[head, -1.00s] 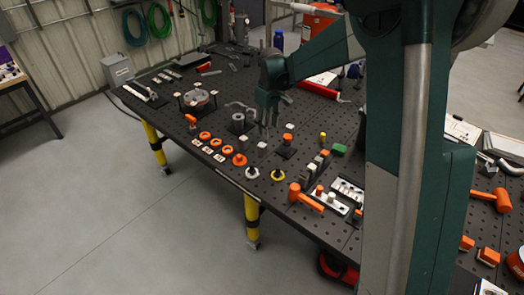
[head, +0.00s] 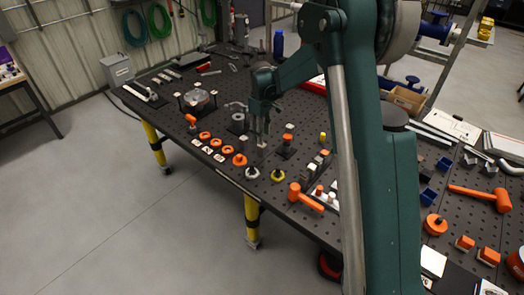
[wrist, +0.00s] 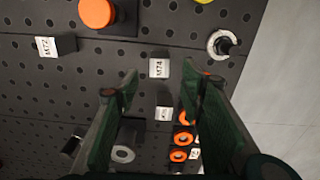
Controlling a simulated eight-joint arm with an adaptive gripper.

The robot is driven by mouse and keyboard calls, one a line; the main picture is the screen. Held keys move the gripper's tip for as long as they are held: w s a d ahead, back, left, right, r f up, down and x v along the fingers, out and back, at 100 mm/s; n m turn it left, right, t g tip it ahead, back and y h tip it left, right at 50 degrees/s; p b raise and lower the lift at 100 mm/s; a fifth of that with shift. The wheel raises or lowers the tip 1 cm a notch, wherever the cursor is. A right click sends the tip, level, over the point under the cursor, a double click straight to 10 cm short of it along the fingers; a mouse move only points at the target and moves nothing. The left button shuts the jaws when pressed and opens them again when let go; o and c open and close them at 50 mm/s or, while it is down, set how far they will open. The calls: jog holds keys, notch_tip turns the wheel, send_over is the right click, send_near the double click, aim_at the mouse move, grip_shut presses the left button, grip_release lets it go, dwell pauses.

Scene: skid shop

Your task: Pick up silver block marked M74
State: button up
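The silver block marked M74 (wrist: 159,66) stands on the dark perforated table, its label facing the camera in the wrist view. My gripper (wrist: 160,80) is open and empty, with one green-padded finger to each side of the block's line. I cannot tell how far above the block the fingertips are. In the head view my gripper (head: 261,130) points down over the table, close to a small light block (head: 262,144) that seems to be M74.
A similar block marked M72 (wrist: 55,46) stands to the left, and another labelled block (wrist: 163,114) stands below M74 in the wrist view. An orange-topped part (wrist: 97,13), a ringed post (wrist: 221,44) and orange rings (wrist: 183,139) are nearby. An orange hammer (head: 305,197) lies in front.

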aim_at(262, 150)
jog(key=shift+f, duration=1.3)
jog(key=shift+f, duration=0.15)
jog(key=shift+f, duration=2.45)
jog(key=shift+c, duration=0.2)
jog(key=c, duration=1)
